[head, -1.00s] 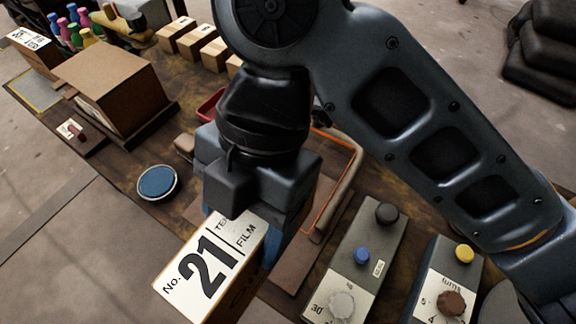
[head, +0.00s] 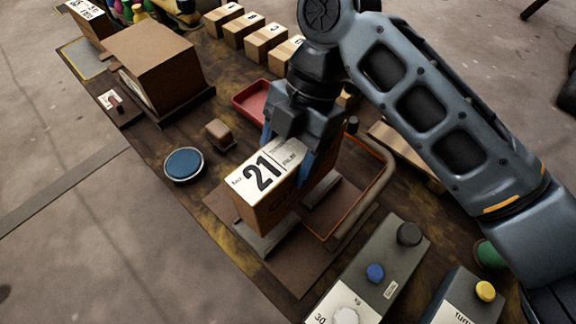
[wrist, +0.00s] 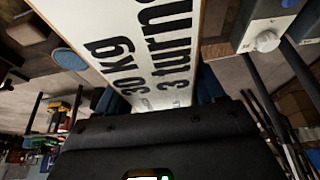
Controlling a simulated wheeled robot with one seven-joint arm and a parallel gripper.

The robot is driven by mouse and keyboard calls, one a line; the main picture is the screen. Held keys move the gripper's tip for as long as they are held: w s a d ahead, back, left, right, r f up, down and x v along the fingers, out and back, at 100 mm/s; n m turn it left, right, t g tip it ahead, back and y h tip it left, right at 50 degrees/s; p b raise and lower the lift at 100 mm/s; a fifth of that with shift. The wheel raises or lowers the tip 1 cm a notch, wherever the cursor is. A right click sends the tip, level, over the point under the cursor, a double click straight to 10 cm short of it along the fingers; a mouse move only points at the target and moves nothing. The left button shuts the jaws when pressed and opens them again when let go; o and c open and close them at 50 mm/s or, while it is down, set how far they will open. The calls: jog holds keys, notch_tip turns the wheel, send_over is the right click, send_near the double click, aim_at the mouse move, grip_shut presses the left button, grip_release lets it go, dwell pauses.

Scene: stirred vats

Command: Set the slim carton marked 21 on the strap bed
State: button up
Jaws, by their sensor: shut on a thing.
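The slim carton marked 21 (head: 268,203) is brown with a white label on top. My gripper (head: 287,153) is shut on it from above, one blue finger on each side. The carton is upright over the strap bed (head: 300,270), a brown plate with grey rails and an orange-edged hoop at its right. I cannot tell whether the carton's underside touches the rails. In the wrist view the carton's label (wrist: 135,45) fills the upper middle and reads "30 kg" and "3 turns".
A grey control box (head: 375,265) with knobs stands right of the bed, and a second box (head: 465,300) beside it.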

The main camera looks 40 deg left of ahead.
jog(key=shift+f, duration=1.95)
jog(key=shift+f, duration=0.2)
jog(key=o, duration=1.6)
jog(key=v, duration=1.2)
jog(key=shift+r+b, duration=0.2)
jog(key=shift+b, duration=0.1)
jog(key=shift+s, duration=0.1)
